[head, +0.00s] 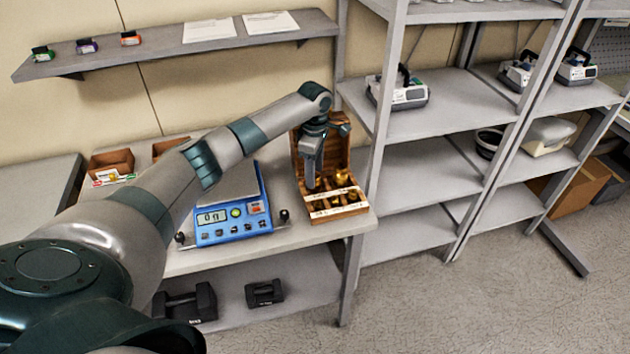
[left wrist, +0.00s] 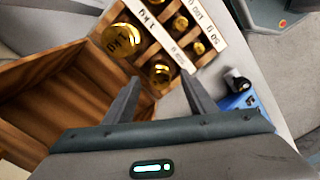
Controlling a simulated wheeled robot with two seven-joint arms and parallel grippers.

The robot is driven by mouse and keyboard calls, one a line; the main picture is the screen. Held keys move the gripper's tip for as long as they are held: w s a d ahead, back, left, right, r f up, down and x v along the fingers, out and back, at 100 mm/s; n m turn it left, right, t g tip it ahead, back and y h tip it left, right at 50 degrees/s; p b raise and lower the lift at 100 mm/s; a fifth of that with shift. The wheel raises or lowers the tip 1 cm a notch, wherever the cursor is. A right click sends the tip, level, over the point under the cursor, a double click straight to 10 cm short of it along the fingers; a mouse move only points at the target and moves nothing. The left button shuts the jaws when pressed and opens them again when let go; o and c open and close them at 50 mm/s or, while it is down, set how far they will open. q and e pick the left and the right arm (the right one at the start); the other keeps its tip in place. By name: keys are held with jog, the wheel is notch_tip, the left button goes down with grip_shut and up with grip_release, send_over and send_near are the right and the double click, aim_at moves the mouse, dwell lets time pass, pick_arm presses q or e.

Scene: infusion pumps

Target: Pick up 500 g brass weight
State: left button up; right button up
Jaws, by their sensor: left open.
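An open wooden box (head: 349,211) of brass weights stands at the right end of the table, with white label strips across it. In the left wrist view the box (left wrist: 50,95) holds a large weight marked 1 KG (left wrist: 121,40) and several smaller ones. A mid-sized brass weight (left wrist: 160,73), probably the 500 g one, sits in a compartment beside the large weight; its marking is not readable. My left gripper (head: 310,186) points down over the box. In the left wrist view its fingers (left wrist: 160,82) are apart, with this weight seen between their tips; contact is not visible.
A blue scale (head: 233,232) stands left of the box, with a black knob (head: 284,215) between them. Small cardboard bins (head: 111,163) sit further left. The wooden lid (head: 338,150) stands up behind the weights, and a shelf upright (head: 385,100) is close on the right.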

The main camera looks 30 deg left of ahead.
pick_arm(q)
jog(key=shift+f, duration=1.35)
pick_arm(e)
jog(key=shift+r, duration=0.55)
pick_arm(q)
jog(key=shift+c, duration=0.6)
pick_arm(e)
jog(key=shift+a, duration=0.1)
pick_arm(q)
jog(key=shift+r, duration=0.1)
grip_shut()
pick_arm(e)
jog(key=shift+a, duration=0.1)
pick_arm(q)
jog(key=shift+r, duration=0.1)
